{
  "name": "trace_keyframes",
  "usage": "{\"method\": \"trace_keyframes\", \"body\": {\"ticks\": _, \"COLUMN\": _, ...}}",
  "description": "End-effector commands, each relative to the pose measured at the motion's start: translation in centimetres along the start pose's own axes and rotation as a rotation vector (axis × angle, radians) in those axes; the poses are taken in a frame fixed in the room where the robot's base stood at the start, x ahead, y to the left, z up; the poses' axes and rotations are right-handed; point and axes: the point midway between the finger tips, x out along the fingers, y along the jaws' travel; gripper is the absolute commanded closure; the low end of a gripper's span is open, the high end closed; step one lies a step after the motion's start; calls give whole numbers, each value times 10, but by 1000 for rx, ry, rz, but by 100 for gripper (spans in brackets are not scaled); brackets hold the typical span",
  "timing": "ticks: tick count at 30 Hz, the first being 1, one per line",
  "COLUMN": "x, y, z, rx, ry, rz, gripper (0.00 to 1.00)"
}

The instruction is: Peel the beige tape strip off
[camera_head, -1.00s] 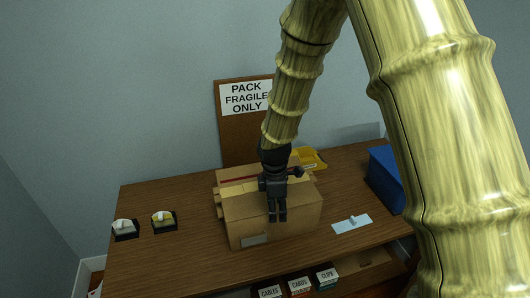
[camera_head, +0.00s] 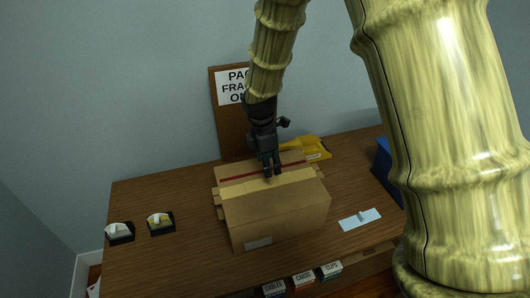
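A cardboard box (camera_head: 275,212) stands on the wooden desk with its top flaps closed. A beige tape strip (camera_head: 240,191) runs across the middle of its top. A dark red strip (camera_head: 237,176) lies behind it, towards the back of the top. My gripper (camera_head: 272,176) points down at the beige strip, near the strip's middle. Its fingertips are at or just above the strip; I cannot tell whether they touch it. The two fingers look close together, and whether they pinch anything is too small to see. The gripper hides part of both strips.
Two tape dispensers (camera_head: 160,222) (camera_head: 119,232) stand at the desk's left. A light blue plate (camera_head: 360,219) with a small knob lies right of the box. A yellow object (camera_head: 314,149) is behind the box, a blue bin (camera_head: 384,168) at right. Labelled boxes (camera_head: 303,281) sit below the front edge.

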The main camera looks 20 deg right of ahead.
Motion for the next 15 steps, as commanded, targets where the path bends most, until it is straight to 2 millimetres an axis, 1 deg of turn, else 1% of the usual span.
{"method": "trace_keyframes", "body": {"ticks": 1, "x": 8, "y": 0, "z": 0, "rx": -1, "ry": -1, "rz": -6, "gripper": 45}}
{"method": "trace_keyframes", "body": {"ticks": 6, "x": 30, "y": 2, "z": -2, "rx": -3, "ry": 0, "rz": -7, "gripper": 45}}
{"method": "trace_keyframes", "body": {"ticks": 15, "x": 61, "y": 2, "z": -2, "rx": -3, "ry": 0, "rz": -6, "gripper": 45}}
